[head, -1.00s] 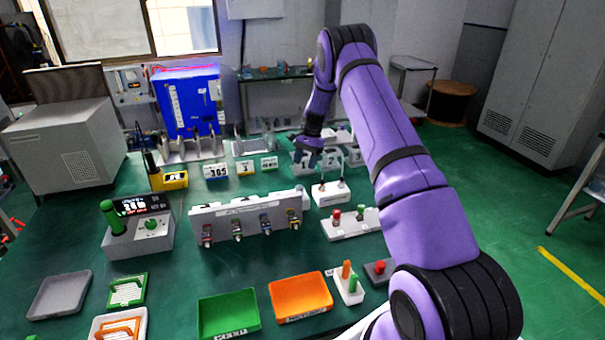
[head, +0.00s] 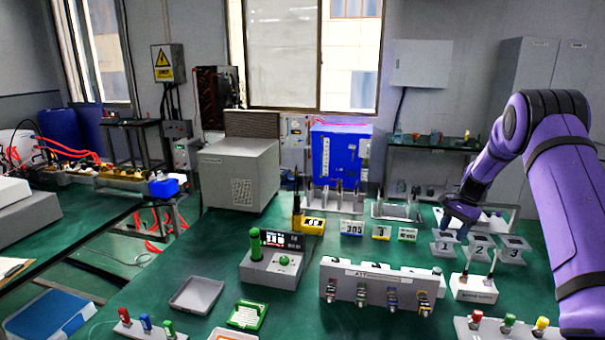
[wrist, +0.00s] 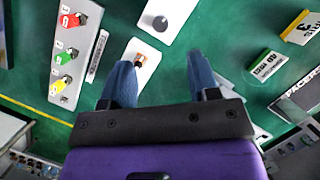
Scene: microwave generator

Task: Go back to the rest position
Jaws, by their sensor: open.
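My gripper (head: 460,212) is at the end of my purple arm, which reaches in from the right of the head view. It hangs over the back right of the green table, close above the numbered stand 1 (head: 444,243). In the wrist view the two blue fingers of my gripper (wrist: 163,78) are spread apart with nothing held between them. Below them a white block with a small orange and dark part (wrist: 144,62) shows. I cannot tell the exact height of the fingertips.
Stands 2 (head: 480,246) and 3 (head: 513,249) are right of stand 1. In front are a white two-post block (head: 474,289) and a grey connector rack (head: 377,285). A blue machine (head: 340,155) stands behind. A second table is at left.

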